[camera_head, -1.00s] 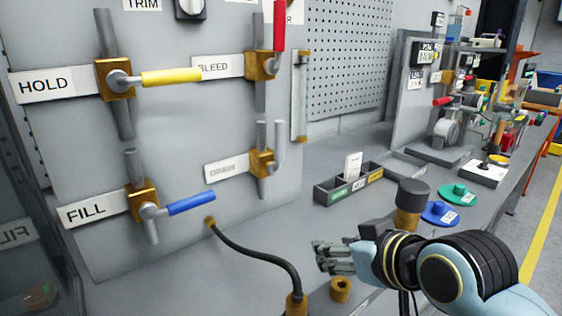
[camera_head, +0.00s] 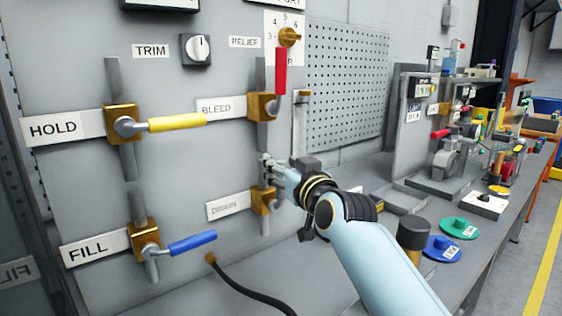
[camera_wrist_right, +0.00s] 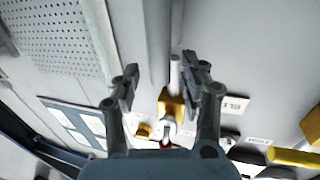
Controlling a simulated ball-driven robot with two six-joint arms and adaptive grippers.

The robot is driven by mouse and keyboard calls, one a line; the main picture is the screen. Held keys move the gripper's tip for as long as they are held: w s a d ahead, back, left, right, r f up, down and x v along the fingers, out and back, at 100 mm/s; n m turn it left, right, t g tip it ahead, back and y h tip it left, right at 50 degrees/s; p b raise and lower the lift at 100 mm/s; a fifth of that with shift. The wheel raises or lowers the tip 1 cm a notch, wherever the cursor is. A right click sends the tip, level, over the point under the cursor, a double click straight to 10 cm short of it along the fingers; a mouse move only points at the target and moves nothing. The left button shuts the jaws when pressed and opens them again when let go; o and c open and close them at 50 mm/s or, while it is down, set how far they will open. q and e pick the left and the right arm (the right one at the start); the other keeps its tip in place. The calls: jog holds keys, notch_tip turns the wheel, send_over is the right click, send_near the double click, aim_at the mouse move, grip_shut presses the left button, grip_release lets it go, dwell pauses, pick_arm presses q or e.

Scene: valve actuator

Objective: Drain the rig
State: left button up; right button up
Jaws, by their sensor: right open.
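My right gripper (camera_head: 268,172) is open at the panel. It is in front of the pipe at the DRAIN valve, just above the valve's brass body (camera_head: 265,201). The grey DRAIN handle is mostly hidden behind the gripper, so I cannot tell if the fingers touch it. The DRAIN label (camera_head: 229,206) is left of the valve. In the right wrist view the two fingers (camera_wrist_right: 164,88) are spread, with a brass valve body (camera_wrist_right: 172,106) showing between them. My left gripper is not in view.
Above is the BLEED valve (camera_head: 262,106) with an upright red handle (camera_head: 281,70). The HOLD valve has a level yellow handle (camera_head: 178,122); the FILL valve has a blue handle (camera_head: 193,243). A dark hose (camera_head: 245,292) runs below. Blue (camera_head: 442,249) and green (camera_head: 459,228) discs lie on the bench.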

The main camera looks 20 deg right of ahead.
jog(key=shift+w, duration=0.6)
grip_shut()
jog(key=shift+w+a+f, duration=0.1)
jog(key=shift+f, duration=0.1)
